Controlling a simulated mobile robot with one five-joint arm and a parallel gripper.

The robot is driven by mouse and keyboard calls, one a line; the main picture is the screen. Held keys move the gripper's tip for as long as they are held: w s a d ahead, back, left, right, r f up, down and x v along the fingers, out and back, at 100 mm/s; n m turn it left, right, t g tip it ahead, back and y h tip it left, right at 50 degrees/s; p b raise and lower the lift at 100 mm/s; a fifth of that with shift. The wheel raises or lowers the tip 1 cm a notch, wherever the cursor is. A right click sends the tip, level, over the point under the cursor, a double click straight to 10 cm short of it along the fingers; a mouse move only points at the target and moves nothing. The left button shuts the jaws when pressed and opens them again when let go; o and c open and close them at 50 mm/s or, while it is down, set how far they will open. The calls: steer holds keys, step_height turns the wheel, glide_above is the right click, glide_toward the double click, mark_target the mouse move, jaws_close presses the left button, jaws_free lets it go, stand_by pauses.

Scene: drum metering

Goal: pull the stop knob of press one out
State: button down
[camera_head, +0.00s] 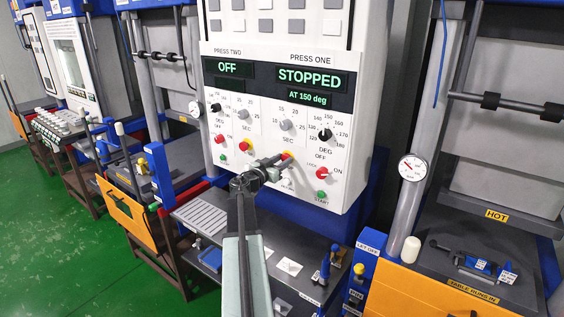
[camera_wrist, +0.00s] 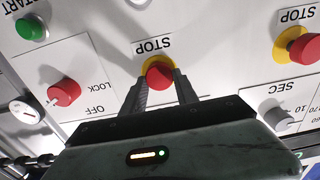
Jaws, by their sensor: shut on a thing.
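The stop knob of press one (camera_wrist: 160,74) is red on a yellow collar, under an upside-down STOP label in the wrist view. In the head view only its yellow edge (camera_head: 289,154) shows beside my fingers. My gripper (camera_wrist: 161,84) has one finger on each side of the red knob and is shut on it. In the head view my gripper (camera_head: 280,160) reaches the lower part of the white control panel (camera_head: 215,165). Press one's display (camera_head: 311,84) reads STOPPED, AT 150 deg.
Press two's stop knob (camera_wrist: 303,46) is nearby on the same panel. A red lock switch (camera_wrist: 64,92) and a green start button (camera_wrist: 31,28) are on the other side. A grey shelf (camera_head: 290,290) with small items lies below the panel.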

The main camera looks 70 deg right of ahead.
steer(key=shift+v, duration=0.8)
steer(key=c, duration=0.9)
jaws_free()
steer(key=shift+a, duration=0.1)
steer(key=v, duration=0.7)
steer(key=shift+w+a, duration=0.15)
steer(key=shift+a, duration=0.2)
